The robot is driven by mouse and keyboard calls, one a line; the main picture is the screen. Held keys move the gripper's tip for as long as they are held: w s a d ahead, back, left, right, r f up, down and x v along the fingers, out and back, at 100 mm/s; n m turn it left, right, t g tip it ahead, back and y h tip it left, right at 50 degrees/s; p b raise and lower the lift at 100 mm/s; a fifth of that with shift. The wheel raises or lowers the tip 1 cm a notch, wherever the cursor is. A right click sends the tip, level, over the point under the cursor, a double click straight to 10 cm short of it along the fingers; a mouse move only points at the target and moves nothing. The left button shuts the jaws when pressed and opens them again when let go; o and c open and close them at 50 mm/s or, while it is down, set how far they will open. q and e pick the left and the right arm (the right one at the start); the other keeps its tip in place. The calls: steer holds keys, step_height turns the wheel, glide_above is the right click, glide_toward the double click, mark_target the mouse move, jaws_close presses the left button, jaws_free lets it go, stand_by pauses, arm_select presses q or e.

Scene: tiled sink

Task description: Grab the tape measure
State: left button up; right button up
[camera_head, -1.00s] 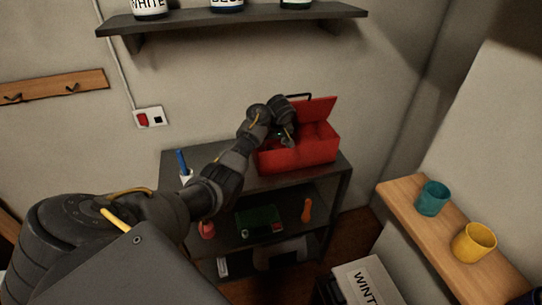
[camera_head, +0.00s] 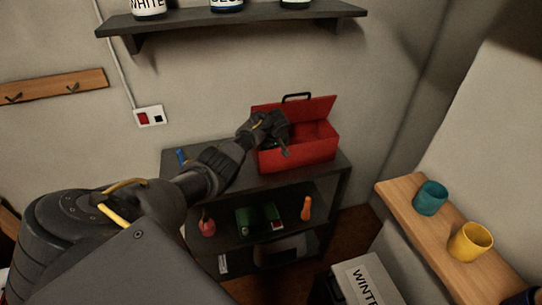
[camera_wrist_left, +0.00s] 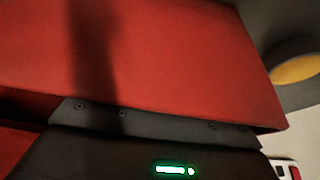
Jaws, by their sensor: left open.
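No tape measure can be made out in either view. An open red toolbox (camera_head: 310,153) stands on top of the dark shelf unit, its lid raised at the back. Most of its inside is hidden by its walls and my gripper. My left gripper (camera_head: 284,150) is open at the left part of the toolbox, over its front wall. I cannot tell if it touches the box. In the left wrist view, the red toolbox surface (camera_wrist_left: 180,60) fills most of the picture very close up, and no fingertips show. My right gripper is not in view.
The dark shelf unit (camera_head: 340,185) holds a green case (camera_head: 256,219), an orange-handled item (camera_head: 306,208) and a red item (camera_head: 207,227) below. A wall shelf (camera_head: 240,17) hangs above. Teal (camera_head: 430,198) and yellow (camera_head: 470,242) cups stand on a wooden shelf at right.

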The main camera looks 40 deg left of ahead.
arm_select(q)
steer(key=c, duration=1.1)
steer(key=shift+c, duration=0.8)
steer(key=shift+r, duration=0.1)
